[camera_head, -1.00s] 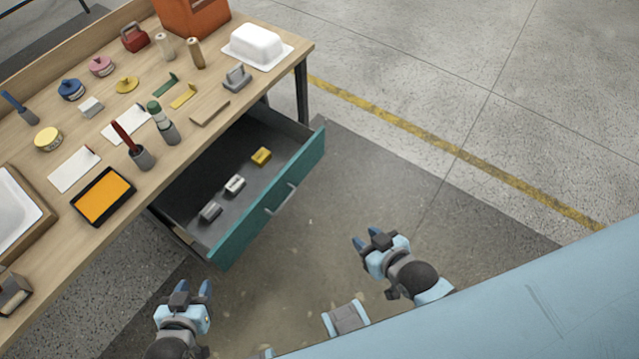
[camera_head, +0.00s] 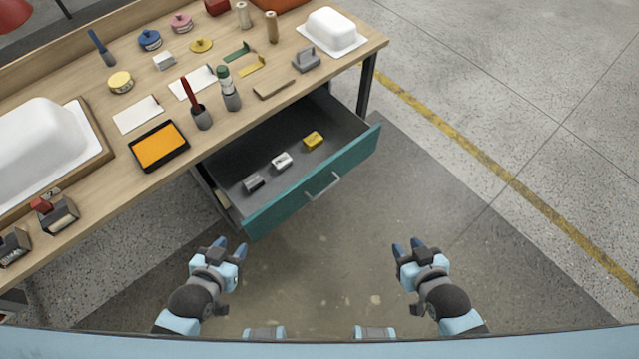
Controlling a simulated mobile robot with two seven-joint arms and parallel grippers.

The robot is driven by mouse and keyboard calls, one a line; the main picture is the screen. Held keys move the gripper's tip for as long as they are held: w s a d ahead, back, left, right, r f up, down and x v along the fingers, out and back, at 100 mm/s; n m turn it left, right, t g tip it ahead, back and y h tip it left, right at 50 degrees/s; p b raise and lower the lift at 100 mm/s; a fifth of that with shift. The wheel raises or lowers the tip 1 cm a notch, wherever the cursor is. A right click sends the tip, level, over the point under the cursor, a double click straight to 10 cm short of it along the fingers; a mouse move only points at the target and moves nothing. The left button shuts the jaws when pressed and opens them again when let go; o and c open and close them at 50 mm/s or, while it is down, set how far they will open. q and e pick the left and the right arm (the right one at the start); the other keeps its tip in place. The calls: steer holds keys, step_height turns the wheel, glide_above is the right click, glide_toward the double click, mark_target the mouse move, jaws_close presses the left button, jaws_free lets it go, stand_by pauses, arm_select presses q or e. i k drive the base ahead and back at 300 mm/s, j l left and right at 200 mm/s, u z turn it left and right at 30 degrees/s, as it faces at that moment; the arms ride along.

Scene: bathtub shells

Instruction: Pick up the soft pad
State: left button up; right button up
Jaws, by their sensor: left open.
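I cannot tell for sure which thing is the soft pad. The open teal drawer (camera_head: 262,214) holds a yellow block (camera_head: 313,139), a white-topped block (camera_head: 281,161) and a grey block (camera_head: 253,183), in a row. A flat orange pad in a black frame (camera_head: 159,146) lies on the bench top near its front edge. A round yellow pad or tin (camera_head: 120,82) lies further back. My left gripper (camera_head: 230,247) is open and empty over the floor, in front of the drawer.
The wooden bench (camera_head: 95,172) carries white tub shells (camera_head: 332,30) at right and left, brushes in holders (camera_head: 199,115), pale cards (camera_head: 138,114) and small tools. The drawer front with its handle (camera_head: 322,186) juts out. The floor before it is clear.

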mark_target(313, 141)
steer(key=u, duration=1.1)
steer(key=z, duration=1.05)
steer(key=l+z, duration=0.1)
steer(key=l, duration=0.25)
steer(key=i+l+z, duration=0.1)
steer(key=l, duration=0.3)
steer(key=i+l, duration=0.15)
steer(key=l, duration=0.2)
steer(key=i+l+z, duration=0.15)
steer(key=l, duration=0.2)
